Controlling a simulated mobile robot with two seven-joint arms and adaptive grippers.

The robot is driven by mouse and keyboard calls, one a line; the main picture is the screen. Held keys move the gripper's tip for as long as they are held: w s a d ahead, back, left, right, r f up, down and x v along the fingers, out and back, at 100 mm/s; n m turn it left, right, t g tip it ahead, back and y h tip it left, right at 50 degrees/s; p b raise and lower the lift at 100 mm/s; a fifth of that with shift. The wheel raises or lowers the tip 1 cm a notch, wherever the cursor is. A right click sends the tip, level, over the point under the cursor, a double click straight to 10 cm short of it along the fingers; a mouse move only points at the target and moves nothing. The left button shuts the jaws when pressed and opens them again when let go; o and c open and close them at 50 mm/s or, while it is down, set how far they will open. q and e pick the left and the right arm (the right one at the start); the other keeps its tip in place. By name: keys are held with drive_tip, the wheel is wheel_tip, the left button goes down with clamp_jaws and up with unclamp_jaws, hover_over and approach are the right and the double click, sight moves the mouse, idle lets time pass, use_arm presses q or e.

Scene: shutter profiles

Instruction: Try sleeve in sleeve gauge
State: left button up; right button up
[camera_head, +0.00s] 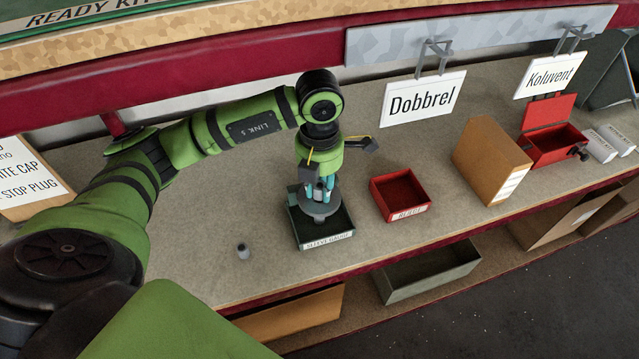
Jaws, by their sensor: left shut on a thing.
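My left gripper (319,197) points down over a dark green tray (340,241) whose front label seems to read "SLEEVE GAUGE". Its teal fingers are shut on a small grey piece, apparently a sleeve (320,195). A round grey disc, apparently the gauge (320,211), shows just below the fingertips, over the tray. I cannot tell whether the held sleeve sits in the gauge or just above it. Another small grey sleeve (243,251) stands upright on the bench to the left of the tray. My right gripper is not in view.
A small red box (401,192) stands right of the tray. Signs "Dobbrel" (422,98) and "Koluvent" (551,75) hang behind. The bench's front edge runs close before the tray.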

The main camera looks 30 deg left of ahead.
use_arm(q)
drive_tip(key=shift+f+b, duration=0.25)
drive_tip(key=shift+b, duration=0.1)
idle(0.8)
idle(0.5)
drive_tip(key=o, duration=0.9)
drive_tip(key=shift+r, duration=0.1)
wheel_tip(320, 180, up, 12)
drive_tip(key=shift+f, duration=0.1)
idle(0.5)
